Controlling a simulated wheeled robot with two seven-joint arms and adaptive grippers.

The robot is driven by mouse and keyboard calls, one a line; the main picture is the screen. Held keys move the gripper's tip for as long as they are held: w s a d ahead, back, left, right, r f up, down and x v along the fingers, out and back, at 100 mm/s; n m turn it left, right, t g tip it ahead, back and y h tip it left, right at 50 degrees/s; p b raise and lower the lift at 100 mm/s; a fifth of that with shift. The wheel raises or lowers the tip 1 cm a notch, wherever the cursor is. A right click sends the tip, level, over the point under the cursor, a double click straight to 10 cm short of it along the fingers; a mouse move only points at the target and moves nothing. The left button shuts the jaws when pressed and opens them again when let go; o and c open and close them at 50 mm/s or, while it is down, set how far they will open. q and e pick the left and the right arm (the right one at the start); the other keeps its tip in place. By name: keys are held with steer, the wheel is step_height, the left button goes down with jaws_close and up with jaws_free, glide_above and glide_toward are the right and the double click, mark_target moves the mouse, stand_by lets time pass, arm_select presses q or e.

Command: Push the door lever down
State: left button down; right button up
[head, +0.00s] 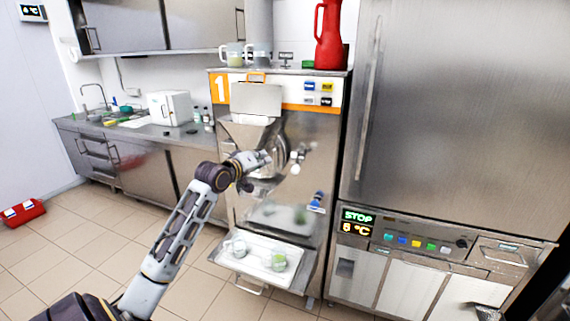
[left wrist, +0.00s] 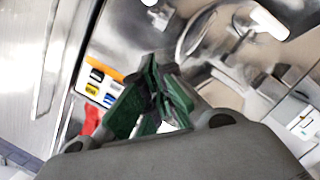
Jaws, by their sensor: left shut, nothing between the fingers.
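The batch freezer (head: 240,195) with an orange "1" label stands in the middle of the head view. Its round metal door (head: 277,150) is on the front, below a steel hopper. A pale, shiny fitting (head: 298,156) right of the door looks like the door lever, but it is blurred. A blue-handled part (head: 317,200) sits lower right on the front. My left gripper (head: 264,159) is in front of the round door, shut and empty; I cannot tell whether it touches. In the left wrist view its green-padded fingers (left wrist: 155,95) are together, with a blurred, white-ended bar (left wrist: 268,22) beyond.
A drip shelf (head: 250,254) with two cups juts out below. A tall steel cabinet (head: 450,110) with a "STOP" display stands close on the right. A red jug (head: 330,38) stands on top of the freezer.

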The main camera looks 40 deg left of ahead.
arm_select(q)
steer(key=shift+s+f, duration=0.1)
steer(key=shift+f, duration=0.1)
stand_by(0.5)
steer(key=w+d+f+p, duration=0.2)
steer(key=w+f, duration=0.2)
steer(key=w, duration=0.6)
steer(key=shift+w+f, duration=0.25)
steer(key=shift+f, duration=0.05)
arm_select(e)
steer(key=shift+s+a+r, duration=0.2)
steer(key=shift+a+r, duration=0.25)
steer(key=shift+a, duration=0.15)
steer(key=shift+s+a+r, duration=0.2)
steer(key=shift+a+r, duration=0.25)
steer(key=shift+a, duration=0.1)
arm_select(q)
steer(key=shift+d, duration=0.1)
arm_select(e)
steer(key=shift+f, duration=0.1)
